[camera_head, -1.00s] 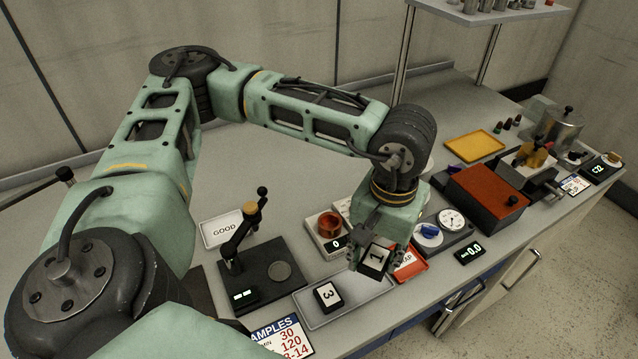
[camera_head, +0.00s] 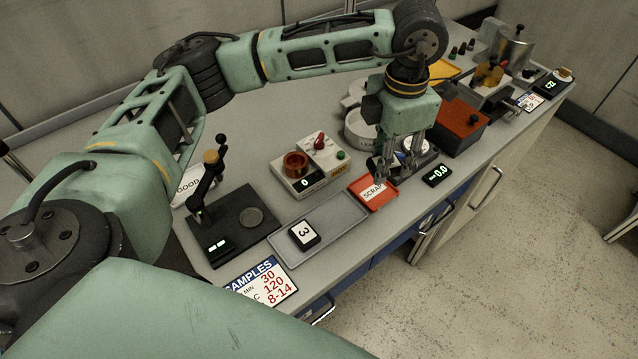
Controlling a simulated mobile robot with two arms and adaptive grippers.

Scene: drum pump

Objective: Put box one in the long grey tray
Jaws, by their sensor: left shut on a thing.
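The long grey tray (camera_head: 345,217) lies near the bench's front edge. A dark box (camera_head: 305,235) with a white label marked 3 lies in its left part; the right part is bare. My left gripper (camera_head: 398,165) points down, right of the tray, beside the red scrap tray and in front of the gauge. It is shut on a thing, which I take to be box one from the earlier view. Its label cannot be made out now; the fingers hide it. My right gripper is out of view.
The red scrap tray (camera_head: 386,200) sits just right of the grey tray. A device with a copper-coloured cup (camera_head: 296,163) stands behind it. A black stand (camera_head: 235,225) is on the left, a samples card (camera_head: 262,283) in front. A brown-red box (camera_head: 455,122) stands right.

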